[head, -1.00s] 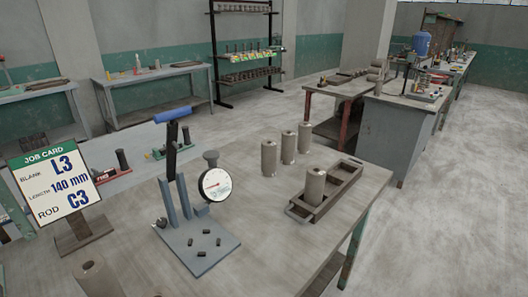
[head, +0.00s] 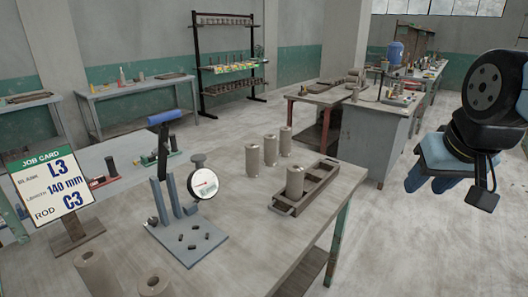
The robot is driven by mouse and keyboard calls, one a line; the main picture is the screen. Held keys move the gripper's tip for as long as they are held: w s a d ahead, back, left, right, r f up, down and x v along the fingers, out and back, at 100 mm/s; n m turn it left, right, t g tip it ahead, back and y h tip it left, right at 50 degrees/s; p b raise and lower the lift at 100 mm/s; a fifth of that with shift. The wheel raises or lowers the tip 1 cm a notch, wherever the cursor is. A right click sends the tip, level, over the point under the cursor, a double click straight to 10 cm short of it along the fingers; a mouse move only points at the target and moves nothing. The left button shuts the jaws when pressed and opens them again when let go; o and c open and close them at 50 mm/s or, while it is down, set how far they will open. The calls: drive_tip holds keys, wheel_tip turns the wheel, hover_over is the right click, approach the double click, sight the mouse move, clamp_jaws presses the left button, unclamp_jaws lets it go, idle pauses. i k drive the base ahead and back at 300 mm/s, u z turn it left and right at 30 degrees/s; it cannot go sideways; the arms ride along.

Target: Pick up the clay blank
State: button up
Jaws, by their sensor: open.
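Several grey-brown hollow clay cylinders stand upright on the near bench; I cannot tell which is the clay blank meant. Three stand in a row, the nearest one (head: 253,162) at the left end. Another cylinder (head: 295,182) stands in the near end of a dark tray (head: 320,190). Two more, one at the lower left (head: 95,272) and one (head: 155,288) cut by the bottom edge, stand in front. My gripper (head: 430,185), with blue fingers, is open and empty at the right, in the air, apart from all the cylinders. The job card (head: 55,178) reads L3, 140 mm, C3.
A grey stand with a dial gauge (head: 203,183) and a blue-handled lever (head: 165,117) rises from the bench, left of the row. Small dark pieces lie on its base. The bench top (head: 235,245) is bare in front of the tray. Other benches stand behind.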

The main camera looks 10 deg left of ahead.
sight(270, 140)
drive_tip(key=i, duration=0.9)
drive_tip(key=z, duration=0.05)
